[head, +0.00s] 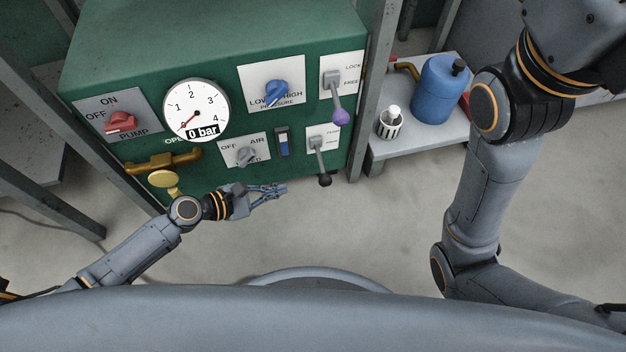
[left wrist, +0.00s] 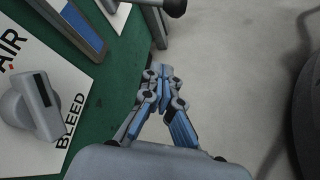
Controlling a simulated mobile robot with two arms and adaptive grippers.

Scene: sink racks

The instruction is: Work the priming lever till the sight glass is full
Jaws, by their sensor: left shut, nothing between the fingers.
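The priming lever (head: 319,160) hangs down from its small white plate at the panel's lower right and ends in a black knob. In the left wrist view, the black-knobbed lever (left wrist: 174,6) shows at the top edge. The sight glass (head: 283,141) is a narrow upright window left of the lever, with blue in it; it also shows in the left wrist view (left wrist: 76,24). I cannot read its level surely. My left gripper (head: 281,190) is shut and empty, in front of the panel's lower edge, left of the knob and apart from it. My right gripper is out of view.
The green panel carries a gauge (head: 196,110) reading 0 bar, a red pump switch (head: 120,123), a blue pressure knob (head: 278,94), a grey air-bleed knob (head: 246,155), and a purple-knobbed lock lever (head: 339,108). A blue jug (head: 437,90) stands on the right shelf. A post separates them.

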